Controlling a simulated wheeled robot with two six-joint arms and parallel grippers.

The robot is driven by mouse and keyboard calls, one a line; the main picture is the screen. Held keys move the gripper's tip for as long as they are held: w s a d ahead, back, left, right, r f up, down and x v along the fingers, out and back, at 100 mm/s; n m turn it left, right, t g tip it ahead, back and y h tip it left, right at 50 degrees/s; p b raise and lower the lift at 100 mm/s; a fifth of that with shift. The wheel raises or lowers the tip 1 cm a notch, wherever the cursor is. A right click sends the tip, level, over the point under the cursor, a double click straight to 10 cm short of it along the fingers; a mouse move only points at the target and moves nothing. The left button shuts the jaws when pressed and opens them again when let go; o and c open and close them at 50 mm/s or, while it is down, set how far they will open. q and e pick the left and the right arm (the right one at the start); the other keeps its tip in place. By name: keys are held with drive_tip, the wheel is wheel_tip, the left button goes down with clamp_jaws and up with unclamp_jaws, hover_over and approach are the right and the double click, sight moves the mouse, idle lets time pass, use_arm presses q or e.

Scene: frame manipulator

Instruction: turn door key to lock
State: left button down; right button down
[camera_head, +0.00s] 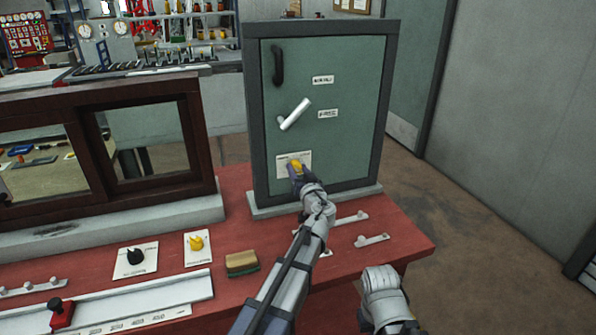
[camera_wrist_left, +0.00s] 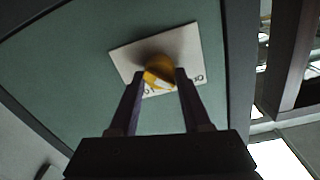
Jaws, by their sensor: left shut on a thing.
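A green door panel (camera_head: 345,130) in a dark grey frame stands upright on the red table. A yellow key (camera_head: 296,165) sits on a white plate (camera_head: 282,160) low on the left of the panel. The yellow key also shows in the left wrist view (camera_wrist_left: 158,70), in front of its plate (camera_wrist_left: 190,45). My left gripper (camera_head: 296,172) reaches up to the panel, with its two fingers on either side of the key and shut on it. The fingers partly cover the key. My right gripper is not in view; only part of my right arm shows at the bottom.
A white lever handle (camera_head: 295,114) and a black handle (camera_head: 278,64) are higher on the panel. A black knob (camera_head: 135,256), a yellow knob (camera_head: 196,242) and a sponge-like block (camera_head: 242,262) are on the red table (camera_head: 405,243). A dark sliding-window frame (camera_head: 95,95) stands left.

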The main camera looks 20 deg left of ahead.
use_arm(q)
drive_tip(key=shift+m, duration=0.3)
drive_tip(key=m, duration=0.3)
drive_tip(key=shift+m, duration=0.3)
drive_tip(key=m, duration=0.4)
drive_tip(key=shift+w+d, duration=0.1)
drive_tip(key=m, duration=0.4)
drive_tip(key=shift+f+m, duration=0.1)
drive_tip(key=shift+m, duration=0.3)
drive_tip(key=shift+m+g, duration=0.3)
drive_tip(key=shift+m, duration=1.9)
drive_tip(key=shift+c, duration=1.8)
unclamp_jaws()
drive_tip(key=v, duration=0.8)
drive_tip(key=shift+p, duration=0.35)
